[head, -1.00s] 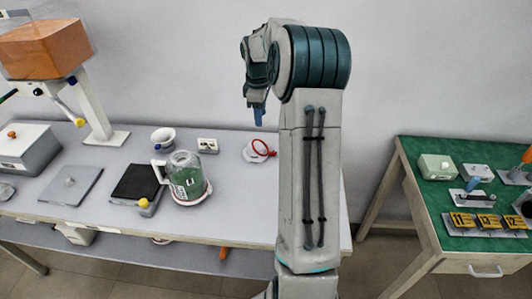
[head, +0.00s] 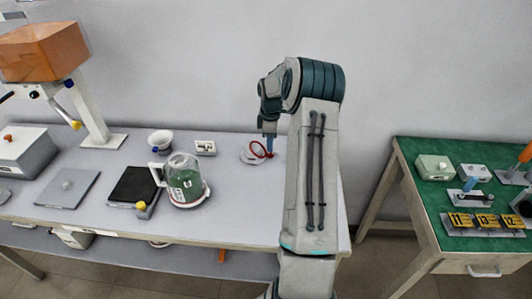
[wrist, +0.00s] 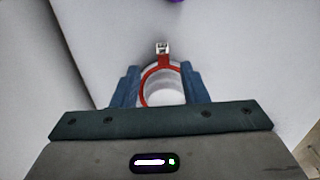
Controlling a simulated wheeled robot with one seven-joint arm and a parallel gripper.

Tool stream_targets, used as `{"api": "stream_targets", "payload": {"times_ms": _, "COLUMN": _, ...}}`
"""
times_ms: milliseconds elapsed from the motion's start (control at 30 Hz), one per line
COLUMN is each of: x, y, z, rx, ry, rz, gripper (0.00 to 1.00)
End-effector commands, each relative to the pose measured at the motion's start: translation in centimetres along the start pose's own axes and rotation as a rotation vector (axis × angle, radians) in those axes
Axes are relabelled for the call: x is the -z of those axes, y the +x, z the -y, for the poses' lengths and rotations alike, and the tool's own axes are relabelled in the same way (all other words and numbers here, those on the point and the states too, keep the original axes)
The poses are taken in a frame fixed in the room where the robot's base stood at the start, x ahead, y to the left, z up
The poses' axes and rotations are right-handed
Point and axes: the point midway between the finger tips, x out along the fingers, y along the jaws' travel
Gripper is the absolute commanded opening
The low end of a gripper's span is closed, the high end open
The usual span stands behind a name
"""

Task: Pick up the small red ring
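The small red ring (head: 258,148) stands tilted on a white round base (head: 247,156) near the back right of the grey table. My gripper (head: 269,142) is lowered to it, its blue fingers pointing down beside the ring. In the wrist view, the ring (wrist: 146,77) lies between the two blue fingers of my gripper (wrist: 161,86), one on each side. The fingers are apart; a firm hold on the ring does not show. A small pale piece (wrist: 162,48) sits at the ring's far end. The ring's near part is hidden by the gripper body.
A glass jug (head: 185,180) stands left of the ring. A white bowl (head: 161,141) and a small socket plate (head: 205,147) are behind it. A black plate (head: 132,186) lies farther left. A green-topped table (head: 440,200) stands apart at right.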

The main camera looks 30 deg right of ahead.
Motion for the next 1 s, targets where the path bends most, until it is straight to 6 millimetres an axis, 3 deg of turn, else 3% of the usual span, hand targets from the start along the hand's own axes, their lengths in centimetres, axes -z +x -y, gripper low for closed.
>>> {"api": "stream_targets", "payload": {"times_ms": 300, "x": 0.1, "y": 4.3, "z": 0.5, "rx": 0.004, "ry": 0.0, "rz": 0.0, "gripper": 0.4}}
{"api": "stream_targets", "payload": {"times_ms": 600, "x": 0.1, "y": 4.8, "z": 0.4, "rx": 0.001, "ry": 0.001, "rz": 0.0, "gripper": 0.4}}
{"api": "stream_targets", "payload": {"times_ms": 733, "x": 0.1, "y": 4.8, "z": 0.4, "rx": 0.001, "ry": 0.001, "rz": 0.0, "gripper": 0.04}}
{"api": "stream_targets", "payload": {"times_ms": 767, "x": 0.1, "y": 4.8, "z": 0.4, "rx": 0.001, "ry": 0.001, "rz": 0.0, "gripper": 0.0}}
{"api": "stream_targets", "payload": {"times_ms": 1000, "x": 0.1, "y": 4.8, "z": 0.4, "rx": 0.001, "ry": 0.0, "rz": 0.0, "gripper": 0.0}}
